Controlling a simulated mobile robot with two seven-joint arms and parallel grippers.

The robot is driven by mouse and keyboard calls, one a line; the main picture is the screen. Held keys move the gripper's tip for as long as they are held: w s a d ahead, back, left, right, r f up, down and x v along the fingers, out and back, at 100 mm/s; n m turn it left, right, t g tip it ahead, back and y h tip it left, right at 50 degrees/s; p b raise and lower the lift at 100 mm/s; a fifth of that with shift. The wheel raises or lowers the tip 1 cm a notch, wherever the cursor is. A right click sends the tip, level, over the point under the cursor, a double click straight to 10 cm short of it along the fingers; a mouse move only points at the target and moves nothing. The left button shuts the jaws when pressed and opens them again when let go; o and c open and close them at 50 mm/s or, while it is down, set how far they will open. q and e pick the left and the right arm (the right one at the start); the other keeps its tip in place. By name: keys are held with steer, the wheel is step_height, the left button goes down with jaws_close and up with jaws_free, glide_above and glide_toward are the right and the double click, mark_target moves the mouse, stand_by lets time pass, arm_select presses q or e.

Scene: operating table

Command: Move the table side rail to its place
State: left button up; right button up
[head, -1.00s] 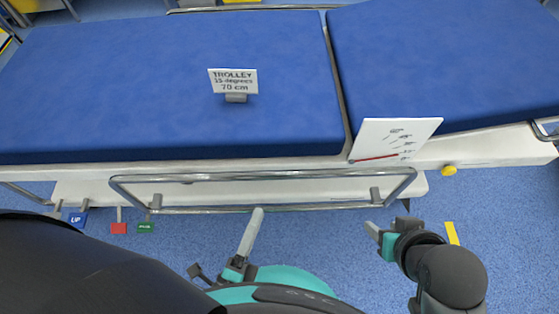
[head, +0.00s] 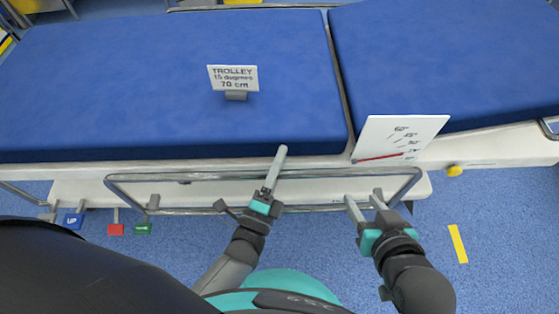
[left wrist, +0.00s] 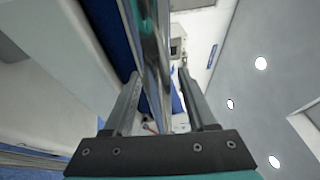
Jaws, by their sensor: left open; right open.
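The chrome side rail (head: 160,177) is a long loop along the near side of the blue-padded table, below mattress level. My left gripper (head: 281,152) is open at the rail, right of its middle, with a finger reaching over the upper bar. In the left wrist view a shiny rail bar (left wrist: 152,60) runs between the two open fingers (left wrist: 158,78); I cannot tell whether they touch it. My right gripper (head: 364,196) is open at the rail's right end, its two fingers pointing at the bars. Contact there cannot be told.
A sign (head: 233,78) stands on the mattress (head: 130,90). A white angle board (head: 395,135) stands by the raised section (head: 450,60). A yellow knob (head: 454,170) is right of the rail. Blue, red and green pedals (head: 115,229) are at lower left.

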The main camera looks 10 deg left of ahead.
arm_select(q)
steer(key=shift+w, duration=0.1)
steer(key=shift+c, duration=0.3)
jaws_close()
stand_by(1.1)
